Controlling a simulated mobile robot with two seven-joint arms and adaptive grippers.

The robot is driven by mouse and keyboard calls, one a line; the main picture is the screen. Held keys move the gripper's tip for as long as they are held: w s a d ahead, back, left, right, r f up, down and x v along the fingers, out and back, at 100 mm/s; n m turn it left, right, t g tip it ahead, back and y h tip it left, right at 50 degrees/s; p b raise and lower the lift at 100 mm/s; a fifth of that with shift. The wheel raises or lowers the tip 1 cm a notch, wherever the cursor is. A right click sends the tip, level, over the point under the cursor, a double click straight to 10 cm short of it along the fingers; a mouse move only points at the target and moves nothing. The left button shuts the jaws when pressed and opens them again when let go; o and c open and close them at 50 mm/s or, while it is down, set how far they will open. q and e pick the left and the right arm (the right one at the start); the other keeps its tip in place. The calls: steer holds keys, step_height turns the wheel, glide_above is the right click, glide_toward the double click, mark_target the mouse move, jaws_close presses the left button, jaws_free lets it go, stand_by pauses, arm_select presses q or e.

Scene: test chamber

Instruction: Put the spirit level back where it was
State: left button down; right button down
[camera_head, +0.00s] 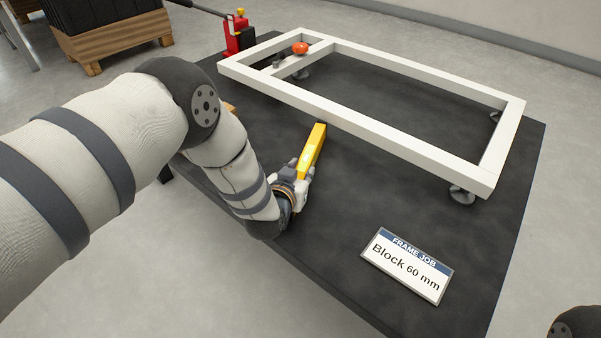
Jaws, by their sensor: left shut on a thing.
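The yellow spirit level (314,146) is a long bar in the middle of the view, pointing away from me toward the white frame. My left gripper (300,180) is shut on its near end, and the fingers partly hide that end. The level's far end is close to the near long side of the white frame (370,127). I cannot tell whether the level touches the table or is held just above it. My right gripper is not in view; only a dark rounded part shows at the lower right corner.
The dark table (330,230) has bare room around the sign (408,266) reading "FRAME JOB Block 60 mm". An orange-red object (300,48) is at the frame's far left part.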

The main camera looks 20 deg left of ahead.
arm_select(q)
steer(key=c, duration=1.3)
jaws_free()
steer(key=shift+f, duration=0.1)
steer(key=shift+r, duration=0.25)
steer(key=p+v, duration=0.4)
steer(key=v, duration=0.8)
steer(key=shift+d, duration=0.1)
steer(key=shift+f, duration=0.1)
